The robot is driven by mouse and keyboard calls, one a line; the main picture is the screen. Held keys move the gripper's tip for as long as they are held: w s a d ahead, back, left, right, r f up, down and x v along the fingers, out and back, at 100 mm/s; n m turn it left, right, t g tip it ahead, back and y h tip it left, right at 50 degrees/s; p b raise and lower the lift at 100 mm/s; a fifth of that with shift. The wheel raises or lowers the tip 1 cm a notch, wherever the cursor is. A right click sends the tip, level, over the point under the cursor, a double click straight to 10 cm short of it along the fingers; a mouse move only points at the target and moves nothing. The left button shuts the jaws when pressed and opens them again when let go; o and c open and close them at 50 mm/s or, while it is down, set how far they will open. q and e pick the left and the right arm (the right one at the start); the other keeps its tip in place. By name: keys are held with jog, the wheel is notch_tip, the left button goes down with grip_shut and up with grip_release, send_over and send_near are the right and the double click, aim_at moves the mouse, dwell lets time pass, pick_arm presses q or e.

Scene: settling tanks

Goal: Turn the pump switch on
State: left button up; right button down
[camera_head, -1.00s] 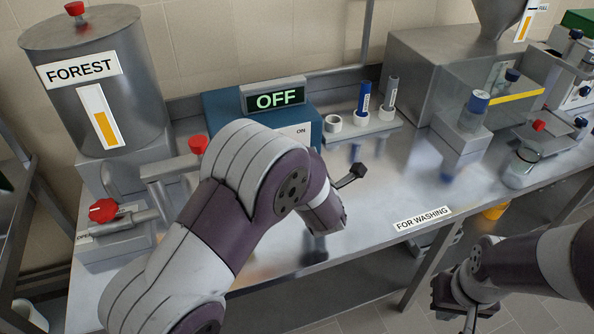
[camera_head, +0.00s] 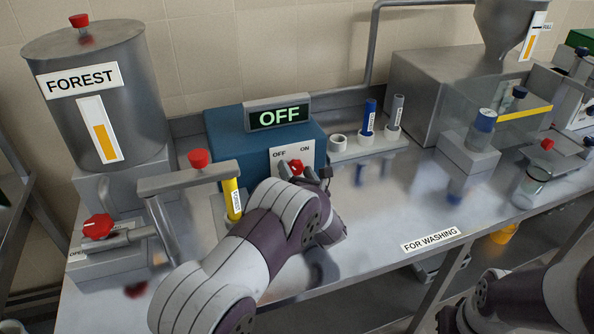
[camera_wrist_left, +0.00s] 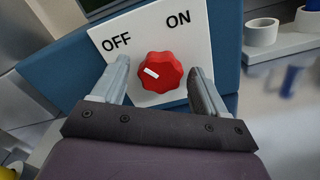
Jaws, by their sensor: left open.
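The pump box (camera_head: 222,140) is blue, with a display (camera_head: 278,114) on top that reads OFF. On its front is a white plate (camera_head: 283,156) marked OFF at left and ON at right. The pump switch (camera_head: 296,166) is a red lobed knob on that plate. In the left wrist view the knob (camera_wrist_left: 160,72) has its white mark pointing up and left, towards OFF. My left gripper (camera_wrist_left: 158,82) is open, with one finger on each side of the knob; I cannot tell whether they touch it. My right gripper (camera_head: 450,318) is at the bottom right, its fingers unclear.
A steel tank (camera_head: 95,85) labelled FOREST stands at left, with a red-handled valve (camera_head: 98,226) below. The bench between is clear.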

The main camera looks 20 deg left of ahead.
pick_arm(q)
jog(key=c, duration=1.1)
jog(key=shift+o, duration=0.2)
jog(key=shift+f, duration=0.1)
jog(key=shift+f+m+b, duration=0.15)
jog(key=shift+m+b, duration=1.05)
jog(key=shift+m, duration=0.3)
jog(key=m+b, duration=0.1)
jog(key=m, duration=0.2)
jog(key=shift+m, duration=0.3)
jog(key=m+b, duration=0.1)
jog(key=m, duration=0.2)
jog(key=shift+m, duration=0.3)
jog(key=shift+r+m, duration=0.2)
jog(key=shift+m, duration=1.6)
